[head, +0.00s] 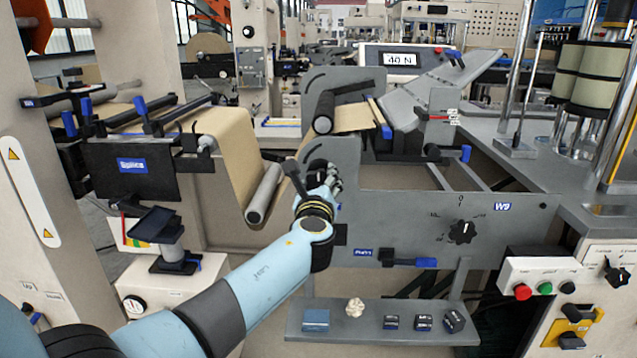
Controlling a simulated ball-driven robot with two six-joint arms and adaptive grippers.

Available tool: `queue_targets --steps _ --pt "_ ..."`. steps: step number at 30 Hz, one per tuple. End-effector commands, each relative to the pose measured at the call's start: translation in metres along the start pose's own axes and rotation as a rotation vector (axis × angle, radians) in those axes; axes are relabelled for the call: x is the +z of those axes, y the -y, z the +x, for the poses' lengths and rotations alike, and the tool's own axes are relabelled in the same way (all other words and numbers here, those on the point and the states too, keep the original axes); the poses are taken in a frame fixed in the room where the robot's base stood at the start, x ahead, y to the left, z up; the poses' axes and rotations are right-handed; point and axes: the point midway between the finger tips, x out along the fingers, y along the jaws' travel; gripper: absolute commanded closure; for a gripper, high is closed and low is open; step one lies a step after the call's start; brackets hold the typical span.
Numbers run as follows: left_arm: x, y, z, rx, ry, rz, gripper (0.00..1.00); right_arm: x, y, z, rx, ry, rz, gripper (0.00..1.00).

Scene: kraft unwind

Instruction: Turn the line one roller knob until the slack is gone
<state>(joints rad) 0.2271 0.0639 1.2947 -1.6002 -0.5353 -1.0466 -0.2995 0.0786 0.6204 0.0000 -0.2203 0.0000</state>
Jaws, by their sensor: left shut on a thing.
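My left gripper (327,180) is at the upper left edge of the grey side plate (400,205) in the middle. It is shut on a dark roller knob (316,166), mostly hidden by the fingers. The brown kraft web (232,150) comes off the splice table at left and drops to a grey roller (263,194) that hangs low beside the gripper. From there the web's path is partly hidden behind my gripper. Brown web shows again past a black roller (324,112) above. My right gripper is not in view.
A display (400,59) reads 40 N. A black dial (462,232) sits on the side plate. Below, a shelf (375,335) holds a blue box, a crumpled paper ball and several small dark blocks. A button box (540,280) stands at right.

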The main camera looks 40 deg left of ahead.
Motion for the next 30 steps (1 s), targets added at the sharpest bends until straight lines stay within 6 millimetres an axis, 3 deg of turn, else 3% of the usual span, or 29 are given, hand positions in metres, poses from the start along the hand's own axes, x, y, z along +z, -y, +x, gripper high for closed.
queue_targets --steps 30 --pt "0.0 0.001 -0.001 -0.001 -0.003 0.622 0.78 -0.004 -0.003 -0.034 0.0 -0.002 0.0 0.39"
